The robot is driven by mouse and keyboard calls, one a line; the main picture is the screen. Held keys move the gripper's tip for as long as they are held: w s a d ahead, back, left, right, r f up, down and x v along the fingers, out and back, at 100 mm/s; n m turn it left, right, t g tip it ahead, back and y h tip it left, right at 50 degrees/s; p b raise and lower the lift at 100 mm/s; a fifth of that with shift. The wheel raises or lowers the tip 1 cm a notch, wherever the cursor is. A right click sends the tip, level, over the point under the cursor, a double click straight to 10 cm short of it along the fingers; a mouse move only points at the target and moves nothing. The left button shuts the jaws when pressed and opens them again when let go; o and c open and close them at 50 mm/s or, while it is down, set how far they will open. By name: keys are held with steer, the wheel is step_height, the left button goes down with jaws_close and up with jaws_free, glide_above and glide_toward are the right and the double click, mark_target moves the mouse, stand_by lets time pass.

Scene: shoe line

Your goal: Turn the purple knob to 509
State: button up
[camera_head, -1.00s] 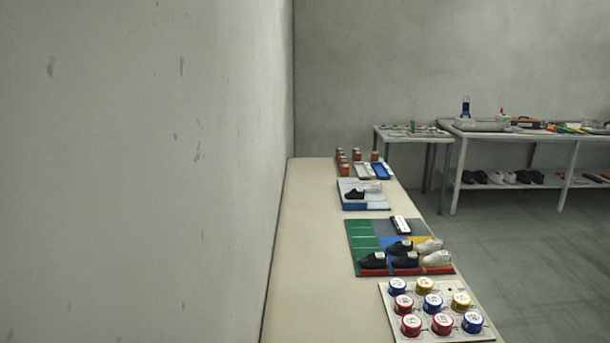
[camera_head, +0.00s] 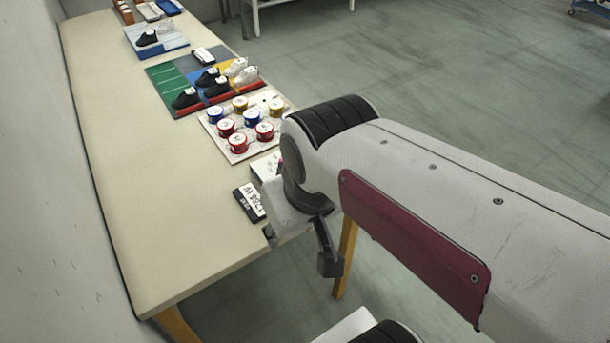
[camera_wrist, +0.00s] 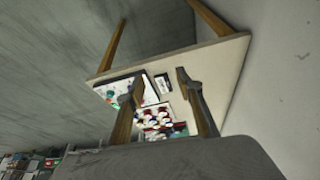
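I cannot make out a purple knob in either view. A white panel (camera_head: 262,168) lies at the table's right edge in the head view, mostly hidden behind my arm. In the wrist view a dark-edged white panel (camera_wrist: 112,92) carries small coloured parts, too small to tell apart. A black plate with white characters (camera_head: 250,203) lies beside the panel; it also shows in the wrist view (camera_wrist: 162,84). My gripper (camera_wrist: 159,76) is open and empty, its two fingers wide apart, and away from the tabletop.
The long cream table (camera_head: 170,235) is bare along its left and near parts. Farther along stand a board of red, blue and yellow round tins (camera_head: 225,127) and a coloured mat (camera_head: 168,80) with shoes. A wall runs along the left side.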

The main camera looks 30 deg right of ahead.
steer(key=w+d+f+n+g, duration=0.1)
steer(key=w+d+f+n, duration=0.1)
steer(key=w+d+f, duration=0.2)
steer(key=w+d+f+n+g, duration=0.1)
steer(key=w+d+f+n, duration=0.2)
steer(key=w+d, duration=0.5)
steer(key=w+d+f+n+g, duration=0.2)
steer(key=w+d+f, duration=0.3)
steer(key=w, duration=0.4)
steer(key=shift+w+d+f+n, duration=0.15)
steer(key=shift+w+d+n, duration=0.25)
steer(key=shift+n, duration=0.3)
steer(key=shift+w+d+r+n, duration=0.1)
steer(key=shift+w+r+n, duration=0.1)
steer(key=shift+n, duration=1.1)
steer(key=shift+f, duration=0.1)
steer(key=shift+f, duration=3.75)
jaws_close()
